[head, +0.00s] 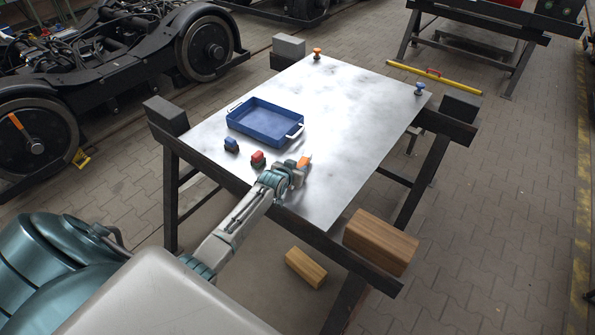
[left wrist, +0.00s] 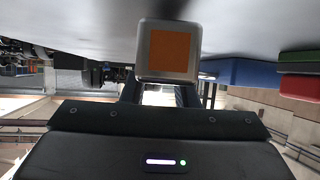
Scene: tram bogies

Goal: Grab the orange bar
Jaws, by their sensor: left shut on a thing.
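The orange bar (head: 305,160) is at the tip of my left gripper (head: 297,169), over the near edge of the metal-topped table (head: 345,115). In the left wrist view its square end (left wrist: 169,52) shows an orange face with a pale metallic rim, between the fingers (left wrist: 160,92). My left gripper is shut on it. The fingers hide part of the bar in the head view. I cannot tell whether the bar touches the tabletop. My right gripper is not in view.
A blue tray (head: 262,137) with pale handles stands behind the gripper. A small blue piece (head: 231,146) and a red piece (head: 258,158) lie to the left. The table's right half is clear.

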